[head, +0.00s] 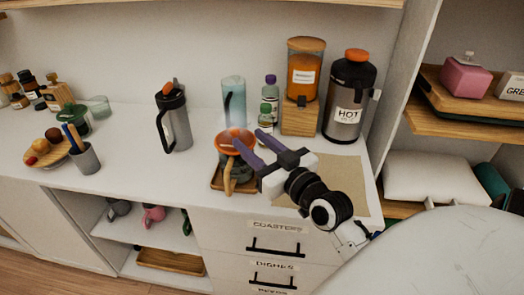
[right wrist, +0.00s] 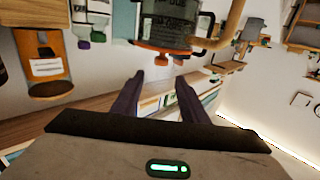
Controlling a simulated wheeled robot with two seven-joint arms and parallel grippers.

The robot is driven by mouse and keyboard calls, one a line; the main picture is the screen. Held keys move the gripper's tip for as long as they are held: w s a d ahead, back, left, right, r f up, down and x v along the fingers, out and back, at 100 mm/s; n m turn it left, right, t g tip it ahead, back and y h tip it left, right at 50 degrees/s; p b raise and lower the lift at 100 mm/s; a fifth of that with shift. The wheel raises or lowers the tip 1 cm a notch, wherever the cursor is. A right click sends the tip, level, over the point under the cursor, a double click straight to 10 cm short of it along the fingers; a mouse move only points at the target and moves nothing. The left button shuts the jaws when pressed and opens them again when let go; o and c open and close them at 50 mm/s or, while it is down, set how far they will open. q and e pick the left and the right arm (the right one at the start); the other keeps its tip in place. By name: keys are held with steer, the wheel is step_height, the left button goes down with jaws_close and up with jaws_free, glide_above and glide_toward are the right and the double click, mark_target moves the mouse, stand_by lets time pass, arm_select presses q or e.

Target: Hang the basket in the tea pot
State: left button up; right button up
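In the head view the tea pot (head: 229,160) stands on a small wooden tray (head: 216,186) on the counter, its wooden handle (head: 229,178) towards me. An orange rim or bowl-like piece (head: 223,141) sits on top; I cannot tell whether this is the basket or part of the pot. My right gripper (head: 245,139) is at the pot's right side, its purple fingertips over the orange rim. The right wrist view, upside down, shows the dark pot body and orange rim just beyond my open fingers (right wrist: 161,78), with nothing between them. My left gripper is out of view.
A grey flask (head: 178,122) stands left of the pot. A glass cylinder (head: 233,92), small bottles, an orange-filled dispenser (head: 304,72) and a hot-water urn (head: 350,90) stand behind. A tan mat (head: 345,178) lies right, partly under my arm.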

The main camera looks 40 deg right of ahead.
steer(key=shift+s+a, duration=0.15)
steer(key=shift+s, duration=1.7)
